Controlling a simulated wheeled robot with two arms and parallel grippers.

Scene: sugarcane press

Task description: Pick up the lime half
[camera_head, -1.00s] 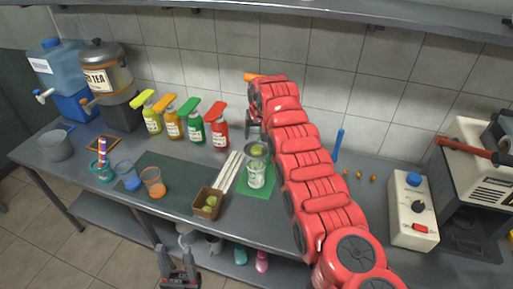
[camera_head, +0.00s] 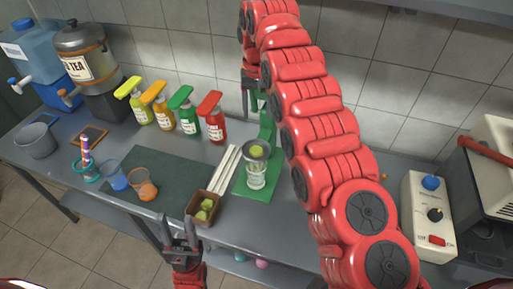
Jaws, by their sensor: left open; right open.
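Two pale green lime pieces (camera_head: 206,209) lie in a small brown box (camera_head: 192,219) near the front edge of the counter. My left gripper (camera_head: 179,243) is open and empty, in front of the counter edge and just below and left of the box in the picture. My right gripper (camera_head: 252,98) is open, high over the back of the counter by the wall. Its red arm crosses the middle of the view and hides part of the counter. The lime pieces are too small to tell cut faces for certain.
A glass with a strainer on top (camera_head: 256,167) stands on a green mat (camera_head: 246,190) right of the box. White sticks (camera_head: 226,168) lie between them. Several sauce bottles (camera_head: 188,120) line the wall. A dark mat (camera_head: 160,178) has free room left of the box.

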